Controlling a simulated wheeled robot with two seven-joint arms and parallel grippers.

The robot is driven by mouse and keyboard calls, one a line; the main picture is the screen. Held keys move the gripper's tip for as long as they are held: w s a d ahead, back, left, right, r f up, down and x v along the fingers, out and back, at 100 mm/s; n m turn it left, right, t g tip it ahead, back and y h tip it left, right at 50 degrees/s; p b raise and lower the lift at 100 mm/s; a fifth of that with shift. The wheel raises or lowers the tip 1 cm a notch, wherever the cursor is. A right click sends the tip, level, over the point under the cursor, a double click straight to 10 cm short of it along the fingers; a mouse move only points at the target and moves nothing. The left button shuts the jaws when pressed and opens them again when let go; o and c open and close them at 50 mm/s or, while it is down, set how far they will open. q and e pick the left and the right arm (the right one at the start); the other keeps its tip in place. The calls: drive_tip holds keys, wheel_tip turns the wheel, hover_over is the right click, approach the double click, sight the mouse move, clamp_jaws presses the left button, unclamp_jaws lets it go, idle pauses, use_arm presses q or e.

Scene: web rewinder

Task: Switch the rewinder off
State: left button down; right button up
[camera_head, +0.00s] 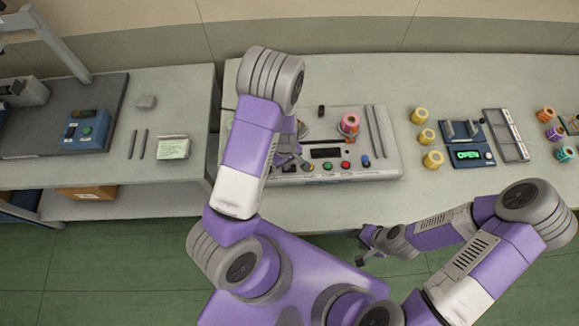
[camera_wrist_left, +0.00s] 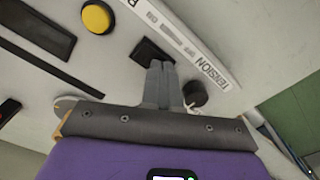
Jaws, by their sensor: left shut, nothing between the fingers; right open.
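The rewinder (camera_head: 386,168) is a light grey box on the bench in the head view, with a dark display, green and red buttons and a blue knob on its front. My left gripper (camera_head: 292,161) is at its left front part, partly hidden by my arm. In the left wrist view its shut, empty fingers (camera_wrist_left: 160,66) point at a small black rocker-like switch (camera_wrist_left: 149,50), with their tips at or just over its edge; contact cannot be told. My right gripper (camera_head: 368,246) is open and empty, in front of the bench edge.
A black knob (camera_wrist_left: 195,93) is close to the right of the left fingers, and a yellow button (camera_wrist_left: 98,17) is further up left. A pink roll (camera_head: 349,123) stands on the rewinder. Yellow rolls (camera_head: 433,159) and a device showing "OPEN" (camera_head: 467,155) are to the right.

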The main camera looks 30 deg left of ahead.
use_arm(q)
drive_tip(key=shift+r, duration=0.1)
wheel_tip(320, 180, up, 7)
drive_tip(key=p, duration=0.6)
idle(0.4)
